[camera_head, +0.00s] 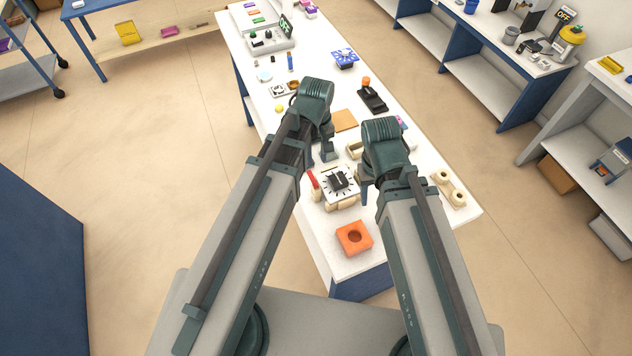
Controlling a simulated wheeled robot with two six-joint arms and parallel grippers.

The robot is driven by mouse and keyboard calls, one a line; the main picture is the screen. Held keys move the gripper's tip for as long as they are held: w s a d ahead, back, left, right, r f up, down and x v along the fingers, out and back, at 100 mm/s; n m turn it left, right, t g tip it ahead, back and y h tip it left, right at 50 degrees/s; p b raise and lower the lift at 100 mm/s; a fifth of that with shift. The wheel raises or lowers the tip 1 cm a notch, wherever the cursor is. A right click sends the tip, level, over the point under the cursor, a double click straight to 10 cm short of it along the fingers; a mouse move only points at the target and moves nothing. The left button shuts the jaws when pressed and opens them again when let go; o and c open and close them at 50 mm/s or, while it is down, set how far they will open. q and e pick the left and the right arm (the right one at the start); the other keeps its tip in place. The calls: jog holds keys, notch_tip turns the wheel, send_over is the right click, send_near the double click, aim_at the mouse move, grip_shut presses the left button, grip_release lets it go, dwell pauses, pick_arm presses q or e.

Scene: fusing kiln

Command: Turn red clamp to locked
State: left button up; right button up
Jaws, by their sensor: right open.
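A small upright red piece (314,180), which looks like the red clamp, stands at the left side of a white block with a black dial (339,181) near the front of the white table. Its lower part is hard to make out and I cannot read its setting. My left gripper (320,157) points down just behind the red piece, apart from it as far as I can see; its fingers are too small and shaded to judge. My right gripper (366,186) points down right of the dial block, open, partly hidden by its own wrist.
An orange block with a round hole (354,238) lies at the table's front. A cream part with round ends (448,188) lies at the right edge. A black device (372,99), a tan square (345,120) and several small items stand farther back on the white table (316,232).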

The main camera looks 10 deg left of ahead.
aim_at(316, 183)
pick_arm(q)
notch_tip(316, 183, down, 12)
jog(key=b, duration=1)
jog(key=shift+r+b, duration=0.2)
jog(key=shift+b, duration=0.1)
pick_arm(e)
notch_tip(316, 183, down, 12)
jog(key=shift+r, duration=0.25)
pick_arm(q)
jog(key=shift+r, duration=0.1)
grip_shut()
